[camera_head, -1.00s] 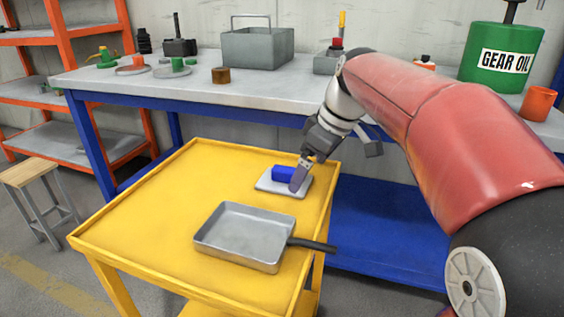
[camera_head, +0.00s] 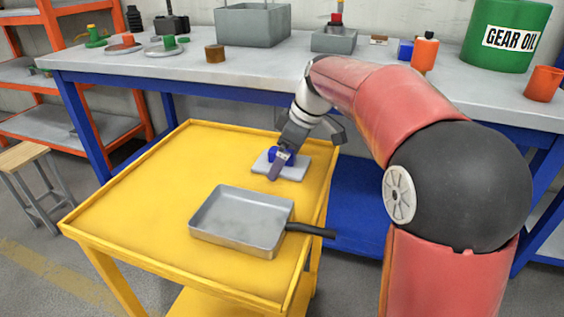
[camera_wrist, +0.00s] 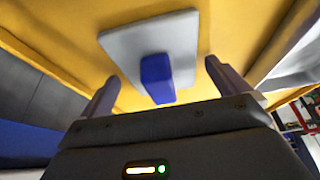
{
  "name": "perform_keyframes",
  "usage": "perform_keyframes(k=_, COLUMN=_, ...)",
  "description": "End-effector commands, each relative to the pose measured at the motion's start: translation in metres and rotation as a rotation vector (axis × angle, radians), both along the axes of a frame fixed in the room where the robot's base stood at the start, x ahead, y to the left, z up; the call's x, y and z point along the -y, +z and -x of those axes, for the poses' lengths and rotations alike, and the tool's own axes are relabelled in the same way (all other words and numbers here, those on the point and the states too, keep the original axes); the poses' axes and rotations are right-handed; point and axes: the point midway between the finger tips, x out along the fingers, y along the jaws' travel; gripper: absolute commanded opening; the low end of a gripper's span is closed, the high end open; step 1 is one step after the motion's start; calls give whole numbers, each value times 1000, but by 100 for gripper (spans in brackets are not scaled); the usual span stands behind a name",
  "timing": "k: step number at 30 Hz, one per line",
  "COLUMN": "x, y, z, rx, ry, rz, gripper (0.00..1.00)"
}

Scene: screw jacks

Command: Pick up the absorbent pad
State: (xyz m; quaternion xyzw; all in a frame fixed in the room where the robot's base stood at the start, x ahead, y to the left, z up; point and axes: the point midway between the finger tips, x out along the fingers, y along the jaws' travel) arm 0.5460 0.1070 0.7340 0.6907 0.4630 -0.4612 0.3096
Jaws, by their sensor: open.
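A flat, pale grey square pad, apparently the absorbent pad (camera_head: 297,171), lies on the yellow cart top. A blue block (camera_wrist: 157,80) stands on it; I cannot tell whether it is the pad's handle. My gripper (camera_head: 279,165) is over the pad from behind and partly hides the block. In the wrist view, my gripper (camera_wrist: 160,74) is open, with one finger on each side of the blue block. Neither finger visibly touches it. The pad (camera_wrist: 124,46) shows beyond the fingers there.
A grey square pan (camera_head: 240,220) sits on the yellow cart (camera_head: 140,185) in front of the pad, its dark handle pointing right. The cart has a raised rim. Its left part is clear. A workbench (camera_head: 200,80) with containers stands behind.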

Motion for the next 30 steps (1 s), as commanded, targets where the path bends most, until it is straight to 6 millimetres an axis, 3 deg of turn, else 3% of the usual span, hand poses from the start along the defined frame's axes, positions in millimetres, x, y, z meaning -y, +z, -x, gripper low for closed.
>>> perform_keyframes(k=4, x=0, y=0, z=0, rx=0, ry=0, rz=0, gripper=97)
perform_keyframes(k=13, x=0, y=1, z=0, rx=0, ry=0, rz=0, gripper=58)
perform_keyframes(k=23, x=0, y=4, z=0, rx=0, ry=0, rz=-1, gripper=58)
perform_keyframes(k=30, x=0, y=32, z=0, rx=4, ry=0, rz=-1, gripper=58)
